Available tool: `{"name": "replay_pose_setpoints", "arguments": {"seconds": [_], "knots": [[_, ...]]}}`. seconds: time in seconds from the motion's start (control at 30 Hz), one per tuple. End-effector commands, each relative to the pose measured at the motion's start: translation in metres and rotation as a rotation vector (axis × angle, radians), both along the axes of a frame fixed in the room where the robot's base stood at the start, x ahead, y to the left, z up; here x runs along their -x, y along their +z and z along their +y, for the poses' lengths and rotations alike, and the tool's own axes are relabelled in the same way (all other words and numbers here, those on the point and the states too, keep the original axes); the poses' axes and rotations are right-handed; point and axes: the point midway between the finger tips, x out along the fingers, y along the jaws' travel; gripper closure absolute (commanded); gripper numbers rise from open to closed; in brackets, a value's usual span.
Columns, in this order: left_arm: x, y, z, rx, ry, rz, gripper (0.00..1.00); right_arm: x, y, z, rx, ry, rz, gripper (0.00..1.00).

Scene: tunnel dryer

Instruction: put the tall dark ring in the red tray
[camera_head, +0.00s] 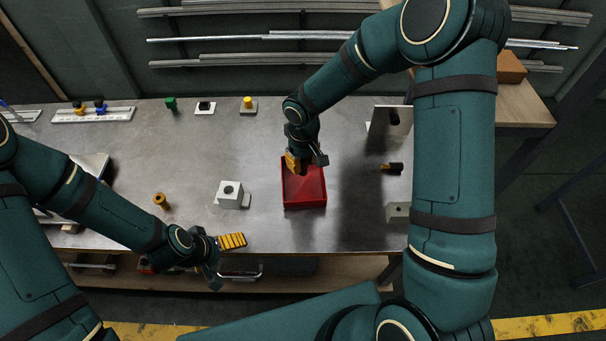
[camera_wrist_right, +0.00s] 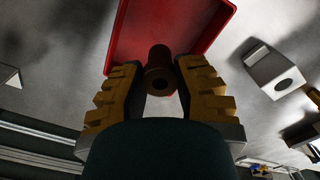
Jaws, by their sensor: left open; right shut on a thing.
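The red tray (camera_head: 305,207) lies on the grey metal table near the middle of the head view, and it also fills the top of the right wrist view (camera_wrist_right: 200,22). My right gripper (camera_head: 303,164) is over the tray's far end. In the right wrist view, its yellow fingers (camera_wrist_right: 160,80) are shut on the tall dark ring (camera_wrist_right: 158,57), with the tray behind it. The head view mostly hides the ring; whether it touches the tray floor is unclear. My left gripper (camera_head: 232,242) is open and empty at the table's front edge.
A pale block with a hole (camera_head: 229,194) stands left of the tray, with a brass piece (camera_head: 160,201) farther left. A dark cylinder with a brass end (camera_head: 392,167) and another pale block (camera_head: 398,211) are on the right. A yellow-topped piece (camera_head: 248,105) stands behind.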

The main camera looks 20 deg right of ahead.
Motion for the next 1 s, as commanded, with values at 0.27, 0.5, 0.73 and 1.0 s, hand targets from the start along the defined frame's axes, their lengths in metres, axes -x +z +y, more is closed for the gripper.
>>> {"name": "replay_pose_setpoints", "arguments": {"seconds": [0.27, 0.5, 0.73, 1.0], "knots": [[0.000, -0.001, 0.000, 0.000, 0.000, 0.000, 0.01, 0.000, -0.025, 0.000, 0.000, -0.001, -0.001, 1.00], [0.000, -0.002, 0.000, -0.001, 0.000, 0.000, 0.01, 0.000, -0.055, -0.001, 0.000, 0.000, 0.001, 1.00], [0.000, -0.002, 0.000, -0.001, 0.000, 0.000, 0.01, 0.000, -0.057, 0.000, -0.001, -0.001, -0.002, 1.00], [0.000, -0.007, 0.000, -0.001, 0.000, 0.000, 0.01, 0.000, -0.060, 0.000, -0.001, 0.000, -0.002, 0.48]]}}
